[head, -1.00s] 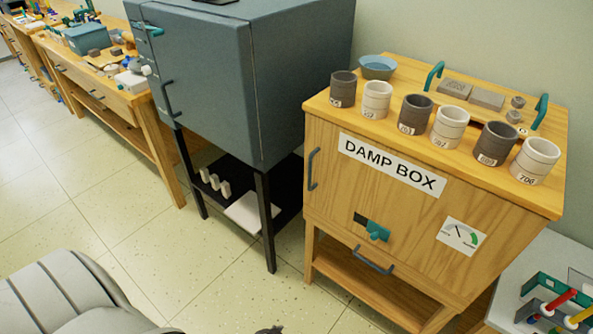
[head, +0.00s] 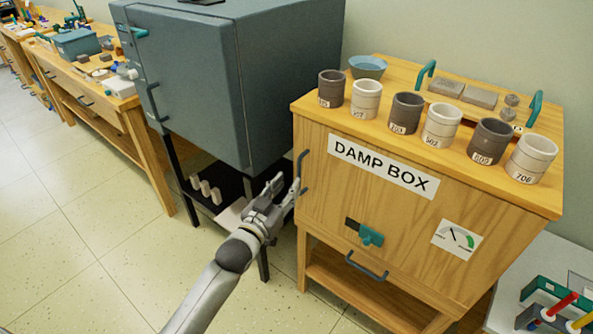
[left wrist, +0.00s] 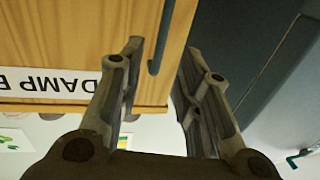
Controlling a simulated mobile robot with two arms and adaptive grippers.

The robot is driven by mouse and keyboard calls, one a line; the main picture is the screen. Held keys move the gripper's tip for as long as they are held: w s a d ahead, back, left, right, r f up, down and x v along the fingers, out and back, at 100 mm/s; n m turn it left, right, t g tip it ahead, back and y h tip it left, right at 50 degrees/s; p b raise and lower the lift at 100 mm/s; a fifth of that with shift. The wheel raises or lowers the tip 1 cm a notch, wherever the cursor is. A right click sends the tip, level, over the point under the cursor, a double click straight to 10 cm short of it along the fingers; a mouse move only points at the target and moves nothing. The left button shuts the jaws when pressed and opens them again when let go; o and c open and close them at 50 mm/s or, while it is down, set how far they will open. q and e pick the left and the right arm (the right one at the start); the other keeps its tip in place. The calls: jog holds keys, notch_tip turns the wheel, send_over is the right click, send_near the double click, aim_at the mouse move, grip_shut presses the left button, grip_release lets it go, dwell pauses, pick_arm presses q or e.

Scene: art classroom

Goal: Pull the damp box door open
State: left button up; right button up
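The damp box (head: 320,210) is a wooden cabinet with a "DAMP BOX" sign, and its front door looks shut. A dark upright bar handle (head: 301,165) is at the door's left edge. My left gripper (head: 288,181) is open beside the lower part of this handle, with its fingers pointing toward it. In the left wrist view, the two fingers of my left gripper (left wrist: 162,52) are apart, and the handle (left wrist: 158,42) shows between their tips, nearer one finger. I cannot tell whether a finger touches it. My right gripper is out of view.
Several numbered cups (head: 405,112) and a blue bowl (head: 367,66) stand on top of the box. A teal latch (head: 371,236) and a gauge (head: 457,240) are on its front. A grey-blue cabinet (head: 195,85) stands close on the left. Open floor lies in front.

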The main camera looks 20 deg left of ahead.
aim_at(299, 170)
pick_arm(q)
jog(key=w, duration=0.5)
jog(key=w+d, duration=0.1)
jog(key=w, duration=0.1)
jog(key=shift+w+d+f, duration=0.1)
jog(key=shift+w, duration=0.25)
grip_shut()
